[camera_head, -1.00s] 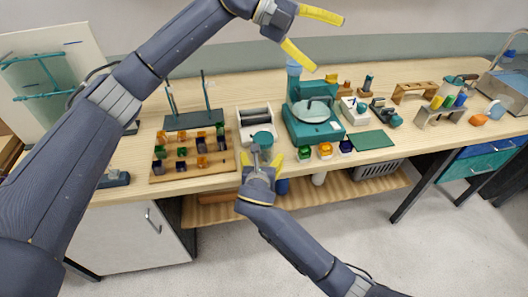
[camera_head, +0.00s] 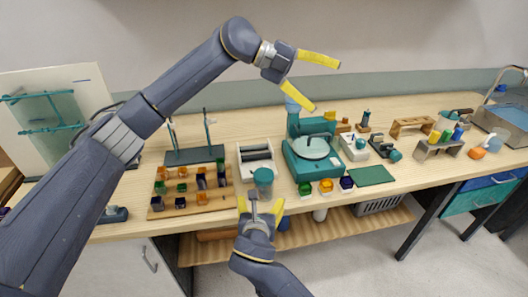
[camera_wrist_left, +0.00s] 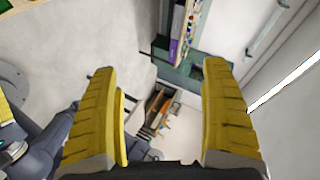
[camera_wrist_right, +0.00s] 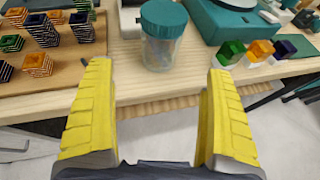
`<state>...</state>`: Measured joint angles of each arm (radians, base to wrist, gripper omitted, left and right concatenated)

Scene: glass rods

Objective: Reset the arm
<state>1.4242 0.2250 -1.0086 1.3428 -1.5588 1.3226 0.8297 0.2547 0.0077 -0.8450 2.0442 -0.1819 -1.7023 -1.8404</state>
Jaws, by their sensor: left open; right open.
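My left gripper (camera_head: 326,87) is open and empty, raised high above the back of the bench in the head view. In the left wrist view nothing is between its yellow fingers (camera_wrist_left: 158,68). My right gripper (camera_head: 260,203) is open and empty at the bench's front edge. The right wrist view shows its spread fingers (camera_wrist_right: 158,68) short of a clear jar with a teal lid (camera_wrist_right: 163,35). That jar (camera_head: 263,178) stands upright on the bench, apart from the fingers.
A wooden board with small coloured blocks (camera_head: 158,205) lies left of the jar. A stand with two upright rods (camera_head: 194,155) is behind it. A teal machine (camera_head: 312,162), several coloured blocks and a green mat (camera_head: 371,175) lie to the right. Floor in front is clear.

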